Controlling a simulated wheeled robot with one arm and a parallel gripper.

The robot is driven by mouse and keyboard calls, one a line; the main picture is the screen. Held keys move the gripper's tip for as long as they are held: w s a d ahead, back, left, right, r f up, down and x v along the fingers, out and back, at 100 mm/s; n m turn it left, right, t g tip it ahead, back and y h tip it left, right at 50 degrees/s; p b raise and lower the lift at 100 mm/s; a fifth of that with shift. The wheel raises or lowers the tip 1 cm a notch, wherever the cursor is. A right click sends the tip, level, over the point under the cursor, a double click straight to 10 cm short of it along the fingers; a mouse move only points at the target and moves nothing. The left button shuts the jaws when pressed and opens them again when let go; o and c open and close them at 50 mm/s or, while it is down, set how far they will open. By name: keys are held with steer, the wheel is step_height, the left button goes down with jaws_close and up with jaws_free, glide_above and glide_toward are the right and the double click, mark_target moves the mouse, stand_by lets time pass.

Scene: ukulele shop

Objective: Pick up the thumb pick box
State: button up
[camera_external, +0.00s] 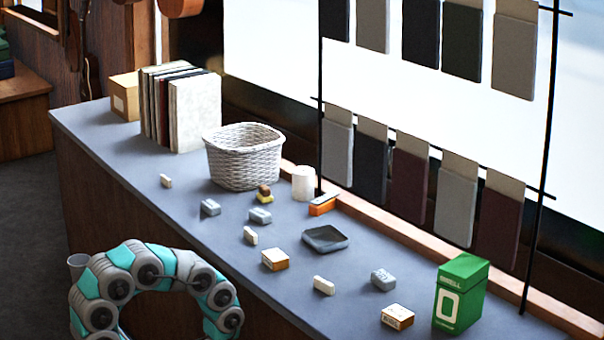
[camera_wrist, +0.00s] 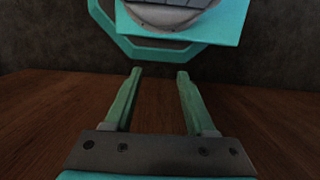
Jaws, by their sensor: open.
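Several small boxes lie on the grey counter (camera_external: 130,165) in the external view, and their labels are too small to read. Two are orange-brown with pale fronts: one box (camera_external: 275,260) near the middle front edge, another box (camera_external: 397,317) at the lower right. I cannot tell which one is the thumb pick box. My gripper (camera_wrist: 157,76) is open and empty in the wrist view, over a plain brown wooden surface. No box shows between its fingers. In the external view my arm is curled at the lower left, beside the counter front, and the gripper cannot be made out.
Grey tins (camera_external: 383,279), a dark tray (camera_external: 326,239) and small white pieces (camera_external: 324,285) are spread around the boxes. A green box (camera_external: 461,293) stands at the right.

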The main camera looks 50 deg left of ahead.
steer(key=o, duration=0.7)
steer(key=shift+c, duration=0.2)
steer(key=w+d+r+n+h+p, duration=0.1)
steer(key=w+d+r+h+p, duration=0.15)
steer(key=r+p, duration=0.7)
steer(key=w+d+r+n+h+p, duration=0.1)
steer(key=d+r+p, duration=0.35)
steer(key=r, duration=0.95)
step_height(320, 180, up, 15)
steer(key=m+t+y+p, duration=0.2)
steer(key=m+y+p, duration=0.1)
steer(key=y+p, duration=0.1)
glide_above(275, 254)
steer(key=shift+w+d+h, duration=0.25)
steer(key=shift+w, duration=0.1)
steer(key=shift+s+a+f+p, duration=0.1)
steer(key=shift+f+p, duration=0.1)
steer(key=shift+f, duration=1.1)
steer(key=shift+s+a+f+p, duration=0.1)
steer(key=shift+s+f+p, duration=0.05)
steer(key=shift+f, duration=1.1)
steer(key=shift+s+f+p, duration=0.1)
steer(key=shift+f+p, duration=0.1)
steer(key=shift+f, duration=1.1)
